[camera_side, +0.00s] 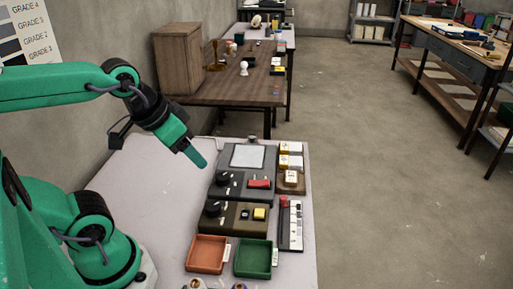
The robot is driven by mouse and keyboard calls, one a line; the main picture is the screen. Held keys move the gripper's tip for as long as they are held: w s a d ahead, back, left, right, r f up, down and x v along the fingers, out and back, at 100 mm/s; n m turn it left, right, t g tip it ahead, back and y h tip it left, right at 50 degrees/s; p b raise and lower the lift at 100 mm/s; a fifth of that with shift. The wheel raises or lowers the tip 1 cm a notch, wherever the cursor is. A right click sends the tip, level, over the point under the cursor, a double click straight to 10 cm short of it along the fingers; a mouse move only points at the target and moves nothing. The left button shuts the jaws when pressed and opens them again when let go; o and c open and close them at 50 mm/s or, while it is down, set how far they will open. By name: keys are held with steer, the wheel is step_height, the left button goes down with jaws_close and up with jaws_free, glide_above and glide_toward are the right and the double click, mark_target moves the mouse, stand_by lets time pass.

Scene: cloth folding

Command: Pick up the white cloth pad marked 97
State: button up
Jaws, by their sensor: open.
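My gripper (196,157) is at the end of my green arm, above the light table, left of the devices. It is open, with nothing visible in it. Small white pads or blocks with yellow sides sit at the right of the table: one at the back (286,147), some in the middle (290,161), and one in front (291,176) on a brown wooden holder (290,188). Their marks are too small to read, so I cannot tell which is 97. The gripper is apart from them, to their left.
A grey device with a pale square plate (248,156) lies between my gripper and the white pads. An olive control box (235,217), an orange tray (207,254), a green tray (253,258) and a white strip (291,224) stand in front. The table's left part (150,205) is clear.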

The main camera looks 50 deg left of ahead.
steer(key=w+r+m+g, duration=0.1)
steer(key=w+r+m, duration=0.15)
steer(key=w, duration=0.75)
steer(key=m+g, duration=0.5)
steer(key=m, duration=0.1)
glide_above(288, 160)
step_height(288, 160, down, 16)
steer(key=shift+s+f, duration=0.1)
steer(key=shift+s, duration=0.05)
steer(key=shift+w+f+m, duration=0.2)
steer(key=shift+f+m, duration=0.05)
steer(key=shift+f, duration=1.4)
steer(key=shift+f, duration=0.1)
